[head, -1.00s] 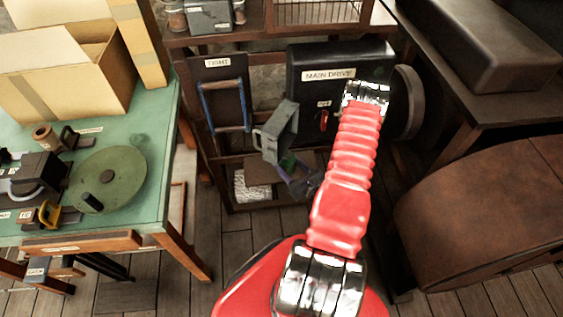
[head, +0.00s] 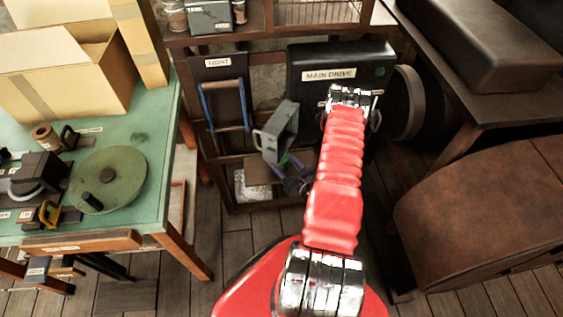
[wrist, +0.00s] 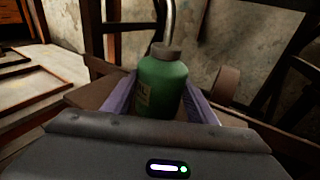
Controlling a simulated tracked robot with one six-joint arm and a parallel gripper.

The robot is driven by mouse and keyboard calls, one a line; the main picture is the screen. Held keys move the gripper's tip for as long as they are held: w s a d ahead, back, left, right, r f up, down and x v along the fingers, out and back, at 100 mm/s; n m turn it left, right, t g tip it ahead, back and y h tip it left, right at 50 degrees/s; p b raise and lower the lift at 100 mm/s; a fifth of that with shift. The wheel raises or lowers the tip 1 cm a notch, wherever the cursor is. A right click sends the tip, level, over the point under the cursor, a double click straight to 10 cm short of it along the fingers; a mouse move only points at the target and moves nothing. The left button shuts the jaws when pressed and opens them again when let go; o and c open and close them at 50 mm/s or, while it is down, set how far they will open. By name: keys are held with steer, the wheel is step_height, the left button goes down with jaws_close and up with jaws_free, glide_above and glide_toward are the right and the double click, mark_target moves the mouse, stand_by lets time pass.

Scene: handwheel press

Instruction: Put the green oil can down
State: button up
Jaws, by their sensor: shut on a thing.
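The green oil can (wrist: 165,85), with a brown cap and a pale metal spout rising from it, stands upright in the wrist view. My gripper (wrist: 160,98) has its purple fingers on either side of the can and is shut on it. The can's lower part is hidden behind the gripper body. In the head view my gripper (head: 290,167) is low in front of the dark rack, and only a bit of green shows at its fingers. A brown board (head: 261,171) lies beside and below it. I cannot tell whether the can touches the board.
A black box labelled MAIN DRIVE (head: 340,62) sits above and right of my gripper. A blue handle (head: 225,105) hangs on the rack to the left. A pale block (head: 250,190) lies below. The green workbench (head: 150,215) is at left, with floor between.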

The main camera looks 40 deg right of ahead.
steer(key=shift+f, duration=0.25)
steer(key=o, duration=1.2)
steer(key=shift+f, duration=0.1)
steer(key=shift+s, duration=0.1)
steer(key=shift+s+a+r, duration=0.2)
steer(key=shift+s+a, duration=0.05)
steer(key=shift+s, duration=1.7)
steer(key=shift+s+a+r, duration=0.25)
steer(key=shift+s, duration=1.7)
steer(key=shift+s+a+r, duration=0.2)
steer(key=shift+s+a, duration=0.05)
steer(key=shift+s, duration=1.7)
